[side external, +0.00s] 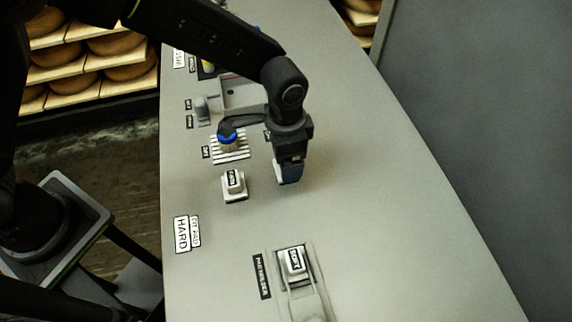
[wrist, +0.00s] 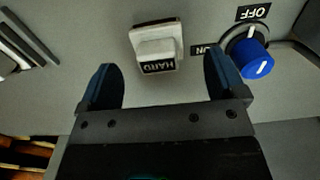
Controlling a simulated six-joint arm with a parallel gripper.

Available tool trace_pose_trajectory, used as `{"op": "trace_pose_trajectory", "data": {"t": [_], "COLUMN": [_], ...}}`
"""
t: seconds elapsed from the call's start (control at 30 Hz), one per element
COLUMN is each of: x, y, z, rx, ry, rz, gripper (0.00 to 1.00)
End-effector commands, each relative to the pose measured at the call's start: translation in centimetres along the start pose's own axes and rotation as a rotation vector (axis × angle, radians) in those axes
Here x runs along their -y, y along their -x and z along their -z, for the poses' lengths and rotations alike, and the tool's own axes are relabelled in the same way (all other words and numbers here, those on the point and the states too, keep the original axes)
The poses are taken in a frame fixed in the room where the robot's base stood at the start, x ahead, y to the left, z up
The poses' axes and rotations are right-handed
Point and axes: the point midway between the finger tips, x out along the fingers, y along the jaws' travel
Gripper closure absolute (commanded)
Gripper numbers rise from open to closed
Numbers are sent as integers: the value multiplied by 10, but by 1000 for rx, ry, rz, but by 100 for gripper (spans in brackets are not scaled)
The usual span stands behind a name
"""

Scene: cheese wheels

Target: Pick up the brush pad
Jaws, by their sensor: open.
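A white pad with a block-shaped grip labelled "HARD" (wrist: 157,42) lies on the grey surface, just beyond my fingertips in the wrist view. It also shows in the side view as a small white pad (side external: 234,187), left of my gripper. A second pad labelled "SOFT" (side external: 294,262) sits in a holder nearer the side camera. My gripper (side external: 288,174) points down above the surface, right of the first pad. Its two blue fingers are apart and empty in the wrist view (wrist: 162,82). Neither finger appears to touch the pad.
A blue knob (side external: 227,134) stands near the white pad, with "OFF" and "ON" labels by it in the wrist view (wrist: 254,67). A grey tray-like fixture (side external: 243,92) is farther back. The counter's right side (side external: 390,200) is clear.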

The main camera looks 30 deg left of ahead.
Motion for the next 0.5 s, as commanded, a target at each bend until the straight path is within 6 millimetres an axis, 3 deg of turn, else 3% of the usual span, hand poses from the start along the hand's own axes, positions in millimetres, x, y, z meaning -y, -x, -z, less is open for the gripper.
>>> {"op": "trace_pose_trajectory", "data": {"t": [0.2, 0.5], "x": [-2, -2], "y": [-33, -42], "z": [1, 1], "rx": [3, 0], "ry": [0, 0], "rz": [0, 0], "gripper": [11, 11]}}
